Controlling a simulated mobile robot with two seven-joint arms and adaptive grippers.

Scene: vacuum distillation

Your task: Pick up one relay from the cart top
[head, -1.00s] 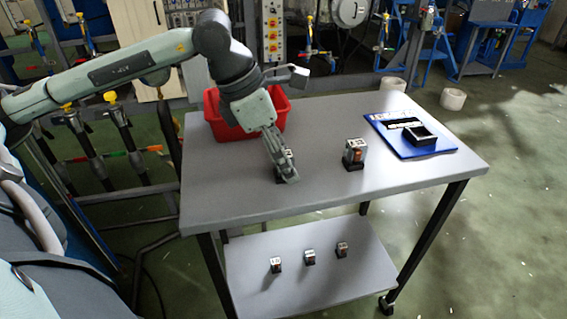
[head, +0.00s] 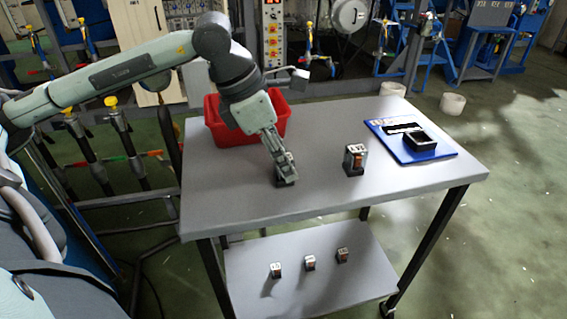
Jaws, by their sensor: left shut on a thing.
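My left gripper (head: 284,172) is over the middle of the cart top (head: 230,197), pointing down. It is shut on a small relay (head: 286,182), which the fingers partly hide. The relay is at or very near the cart surface; I cannot tell if it touches. A second relay (head: 355,160), grey with an orange-brown part, stands upright on the cart top to the right of the gripper. My right gripper is not in view.
A red bin (head: 222,134) stands at the back left of the cart top, behind my gripper. A blue board (head: 440,148) with a black tray (head: 420,140) lies at the right. Three more relays (head: 309,263) stand on the lower shelf (head: 350,280).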

